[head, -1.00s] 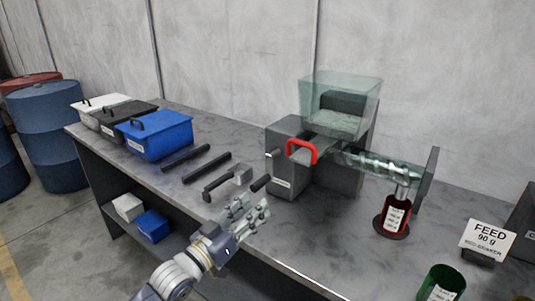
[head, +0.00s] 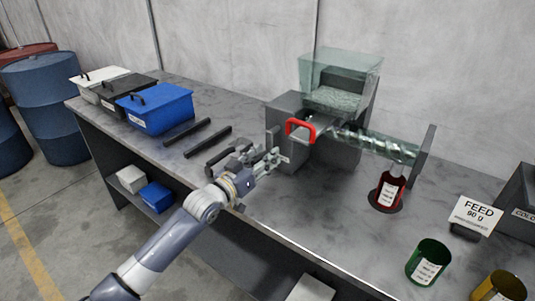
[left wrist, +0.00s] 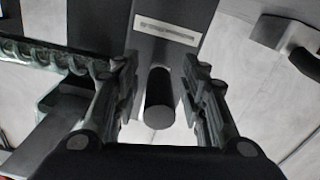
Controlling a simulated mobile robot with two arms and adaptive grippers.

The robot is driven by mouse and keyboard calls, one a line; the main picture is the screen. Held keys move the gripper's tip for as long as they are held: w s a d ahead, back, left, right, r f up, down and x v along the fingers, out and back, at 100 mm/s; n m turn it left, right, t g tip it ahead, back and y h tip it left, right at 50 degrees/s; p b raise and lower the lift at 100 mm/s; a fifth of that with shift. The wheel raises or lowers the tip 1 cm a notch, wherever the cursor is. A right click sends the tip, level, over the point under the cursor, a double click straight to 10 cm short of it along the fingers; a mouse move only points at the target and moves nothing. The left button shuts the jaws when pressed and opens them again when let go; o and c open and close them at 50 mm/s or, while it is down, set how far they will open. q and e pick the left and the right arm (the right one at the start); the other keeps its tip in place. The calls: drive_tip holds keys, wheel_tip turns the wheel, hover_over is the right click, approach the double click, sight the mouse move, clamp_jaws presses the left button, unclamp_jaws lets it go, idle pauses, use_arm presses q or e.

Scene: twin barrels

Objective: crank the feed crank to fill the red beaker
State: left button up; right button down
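The feeder (head: 340,152) has a clear hopper (head: 340,82) with grey material and a clear screw tube (head: 375,143) running right. The red beaker (head: 389,190) stands upright on a dark disc below the tube's far end. My left gripper (head: 275,158) is at the feeder's left front. In the left wrist view its fingers (left wrist: 160,95) are open, one on each side of the dark cylindrical crank handle (left wrist: 158,98), with gaps showing. The handle is hard to make out behind the gripper in the head view. My right gripper is not in view.
A red loop handle (head: 300,130) is on the feeder's front. A green beaker (head: 428,262), a yellow beaker (head: 498,288) and a "FEED 90 g" sign (head: 475,214) stand at right. Black bars (head: 207,139) and a blue lidded bin (head: 155,108) are at left.

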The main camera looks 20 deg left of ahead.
use_arm(q)
drive_tip(key=shift+x, duration=0.85)
drive_tip(key=c, duration=0.8)
drive_tip(key=shift+d+r, duration=0.1)
drive_tip(key=shift+d, duration=0.05)
clamp_jaws()
